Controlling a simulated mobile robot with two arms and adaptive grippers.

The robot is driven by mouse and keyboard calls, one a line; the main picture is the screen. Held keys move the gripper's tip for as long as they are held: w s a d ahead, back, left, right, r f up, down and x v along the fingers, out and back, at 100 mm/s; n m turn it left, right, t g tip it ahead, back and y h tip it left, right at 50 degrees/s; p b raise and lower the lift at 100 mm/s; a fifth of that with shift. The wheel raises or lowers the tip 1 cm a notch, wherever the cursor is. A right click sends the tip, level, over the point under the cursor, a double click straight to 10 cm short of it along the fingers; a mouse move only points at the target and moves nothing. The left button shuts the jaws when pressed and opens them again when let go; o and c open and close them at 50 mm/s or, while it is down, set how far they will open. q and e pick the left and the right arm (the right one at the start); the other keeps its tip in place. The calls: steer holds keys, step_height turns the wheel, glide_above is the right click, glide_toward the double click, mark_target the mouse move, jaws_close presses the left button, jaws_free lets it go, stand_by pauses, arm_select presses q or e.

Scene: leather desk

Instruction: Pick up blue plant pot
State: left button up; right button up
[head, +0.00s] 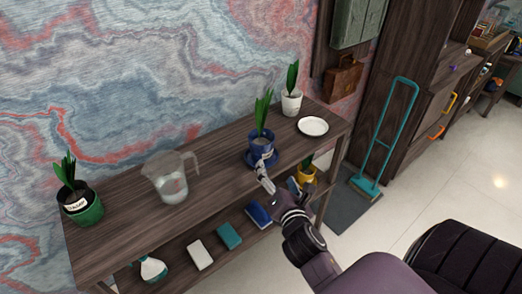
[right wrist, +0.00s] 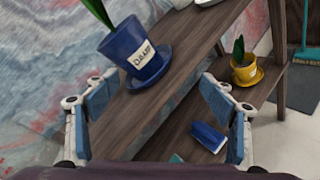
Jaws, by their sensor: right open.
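The blue plant pot (head: 262,147) holds a green plant and stands on a blue saucer on the top shelf of the wooden table. In the right wrist view the blue pot (right wrist: 133,52) bears a white label and sits beyond the fingertips, apart from them. My right gripper (head: 276,185) is open and empty, in front of the pot at the table's front edge. In the right wrist view its two blue-padded fingers (right wrist: 158,103) are spread wide with nothing between them. My left gripper is not in view.
A white pot (head: 291,103) and white plate (head: 313,126) stand right of the blue pot. A clear jug (head: 171,184) and green pot (head: 85,208) stand left. On the lower shelf are a yellow pot (right wrist: 246,72), a blue brush-like item (right wrist: 208,137), sponges and a spray bottle.

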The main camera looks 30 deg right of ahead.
mark_target(261, 143)
steer(key=w+r+n, duration=0.1)
steer(key=n, duration=0.1)
steer(key=r+n+t, duration=0.1)
steer(key=r+n, duration=0.1)
steer(key=n, duration=0.1)
steer(key=w+r+n+t, duration=0.1)
steer(key=n, duration=0.1)
steer(key=shift+w+a+r, duration=0.1)
steer(key=shift+w+r, duration=0.05)
steer(key=shift+w, duration=0.15)
steer(key=shift+w+r+n+t, duration=0.4)
steer(key=shift+n+t, duration=0.1)
steer(key=shift+n, duration=0.5)
steer(key=x, duration=0.3)
steer(key=p+x, duration=0.1)
steer(key=x, duration=0.3)
steer(key=shift+w+a, duration=0.15)
steer(key=shift+w, duration=0.15)
steer(key=c, duration=1.5)
steer(key=shift+c, duration=0.5)
steer(key=shift+r, duration=0.15)
